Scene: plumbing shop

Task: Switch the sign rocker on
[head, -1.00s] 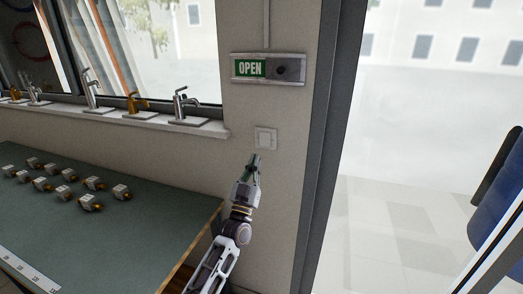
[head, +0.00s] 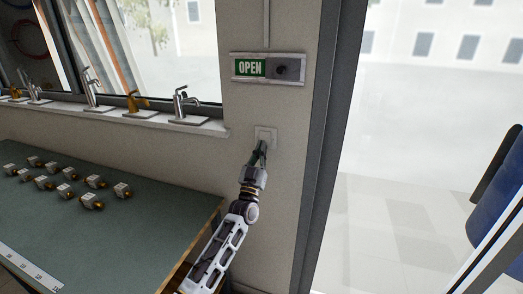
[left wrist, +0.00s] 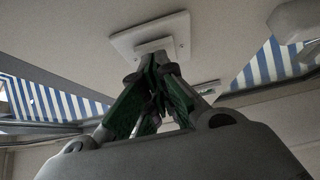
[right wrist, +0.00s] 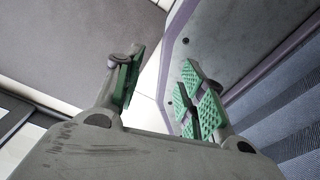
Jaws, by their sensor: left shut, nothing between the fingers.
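The sign rocker (head: 265,132) is a pale square switch on the wall below the sign, and it also shows in the left wrist view (left wrist: 130,37) as a raised rocker on a square plate. The sign (head: 250,68) has a green panel reading OPEN beside a dark panel. My left gripper (head: 263,144) is shut and empty, its fingertips at the lower part of the rocker and hiding some of it. In the left wrist view its tips (left wrist: 157,60) overlap the rocker's edge; I cannot tell whether they press it. My right gripper (right wrist: 163,85) is open and empty.
A green-topped table (head: 130,235) with several small valve fittings stands at the left. Several taps (head: 185,105) stand on the window sill above it. A dark door frame (head: 330,150) rises close to the right of the switch.

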